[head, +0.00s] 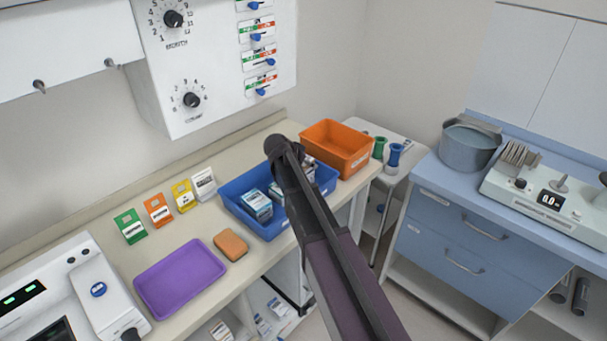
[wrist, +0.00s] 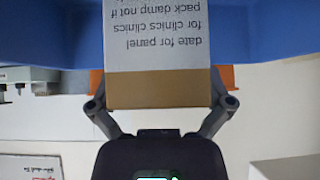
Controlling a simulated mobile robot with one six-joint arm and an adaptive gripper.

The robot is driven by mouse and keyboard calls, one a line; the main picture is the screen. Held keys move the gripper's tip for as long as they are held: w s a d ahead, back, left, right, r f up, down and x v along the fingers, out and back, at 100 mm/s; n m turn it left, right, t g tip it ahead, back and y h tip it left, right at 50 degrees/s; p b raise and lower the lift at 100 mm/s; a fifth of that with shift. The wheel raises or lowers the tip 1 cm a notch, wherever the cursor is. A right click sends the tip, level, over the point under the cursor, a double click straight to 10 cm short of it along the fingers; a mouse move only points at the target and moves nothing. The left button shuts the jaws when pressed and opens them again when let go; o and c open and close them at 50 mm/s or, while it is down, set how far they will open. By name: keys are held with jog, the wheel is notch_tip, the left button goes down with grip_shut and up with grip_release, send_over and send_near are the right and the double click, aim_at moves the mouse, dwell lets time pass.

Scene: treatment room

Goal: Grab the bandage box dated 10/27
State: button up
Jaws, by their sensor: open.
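The blue bin (head: 237,208) on the counter holds several small boxes. A white and teal box (head: 257,204) stands at its left, and others are partly hidden behind my arm. In the wrist view, a white and brown box (wrist: 155,50) with upside-down print fills the upper middle. I read "date for panel" on it, but no 10/27 date. My open gripper (wrist: 162,100) has one finger at each side of this box's lower end; contact cannot be told. The blue bin's wall (wrist: 50,35) shows behind. In the head view my arm hides the gripper.
An orange bin (head: 343,148) stands just right of the blue bin. An orange-brown sponge (head: 231,244) and a purple tray (head: 180,276) lie to the left. Several coloured packets, including a green one (head: 131,226), stand along the wall. A control panel overhangs the counter.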

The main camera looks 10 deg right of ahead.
dwell(0.4)
jog(key=c, duration=1)
jog(key=shift+o, duration=0.2)
jog(key=shift+r, duration=0.2)
notch_tip(320, 180, up, 10)
jog(key=p, duration=1)
jog(key=shift+f, duration=0.15)
